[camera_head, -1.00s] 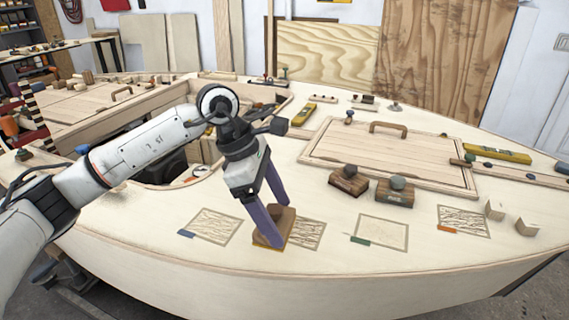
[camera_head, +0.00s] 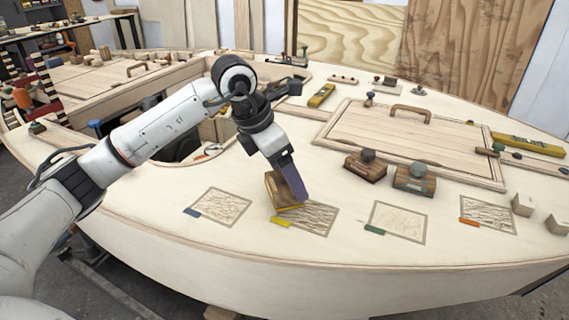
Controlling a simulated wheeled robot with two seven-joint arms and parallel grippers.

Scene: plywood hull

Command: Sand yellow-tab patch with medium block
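The yellow-tab patch (camera_head: 315,218) is a rough, wavy-grained rectangle on the pale deck, with its yellow tab (camera_head: 281,222) at its near left corner. My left gripper (camera_head: 290,192) is shut on a brown wooden sanding block (camera_head: 275,193). The block is tilted over the patch's left end, and its lower edge is close to the deck; I cannot tell whether it touches. One purple finger hides part of the block. My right gripper is not in view.
Two other sanding blocks, one dark-knobbed (camera_head: 365,167) and one grey-green-knobbed (camera_head: 414,181), stand right of the patch. Blue-tab (camera_head: 221,206), green-tab (camera_head: 398,221) and orange-tab (camera_head: 488,213) patches lie alongside. A handled hatch panel (camera_head: 420,138) lies behind; an opening is at left.

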